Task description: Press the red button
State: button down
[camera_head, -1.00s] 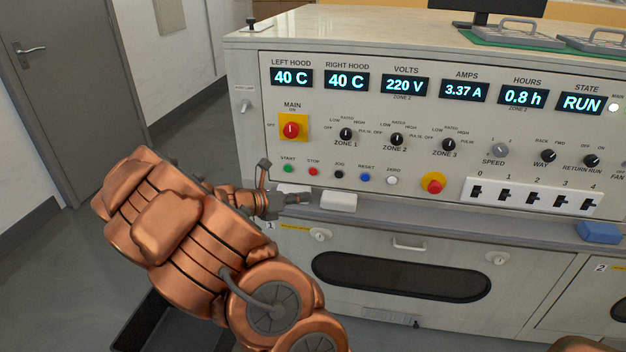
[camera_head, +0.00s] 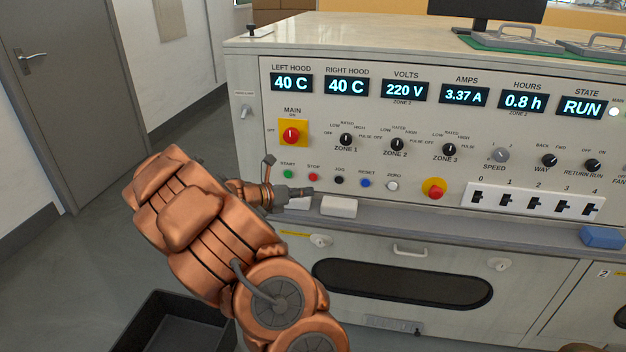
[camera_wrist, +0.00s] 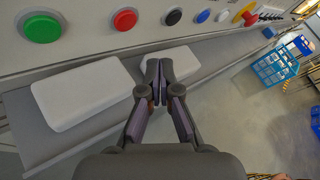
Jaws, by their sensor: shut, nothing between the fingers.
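The small red button (camera_head: 313,177), labelled STOP, sits in the button row on the panel front between the green and black buttons. In the wrist view the red button (camera_wrist: 124,19) is at the top, left of my gripper (camera_wrist: 159,70). My gripper is shut and empty, its fingertips together. In the head view my gripper (camera_head: 308,191) is just below the button row. A gap to the red button shows in the wrist view. Two other red controls are on the panel: the MAIN knob (camera_head: 291,135) on a yellow plate and a red knob on a yellow base (camera_head: 434,188).
The green button (camera_wrist: 42,28) and black button (camera_wrist: 173,16) flank the red one. White blocks (camera_wrist: 80,88) and (camera_head: 339,206) lie on the ledge under the panel, close to my gripper. A blue block (camera_head: 601,236) is farther right. Open floor lies left of the cabinet.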

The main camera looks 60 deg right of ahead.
aim_at(313, 177)
jog(key=shift+w+d+r+p, duration=0.15)
jog(key=shift+d+p, duration=0.1)
jog(key=shift+d, duration=0.25)
jog(key=shift+w+d+f+p, duration=0.1)
jog(key=shift+d+p, duration=0.15)
jog(key=shift+d, duration=0.25)
jog(key=shift+w+d+p, duration=0.4)
jog(key=shift+d+p, duration=0.05)
jog(key=shift+d, duration=0.4)
jog(key=shift+w+d+p, duration=0.2)
jog(key=shift+d+p, duration=0.55)
jog(key=shift+p, duration=0.2)
dwell(0.8)
jog(key=shift+a, duration=0.1)
jog(key=shift+s+a, duration=0.25)
jog(key=shift+a, duration=0.4)
jog(key=shift+a, duration=0.1)
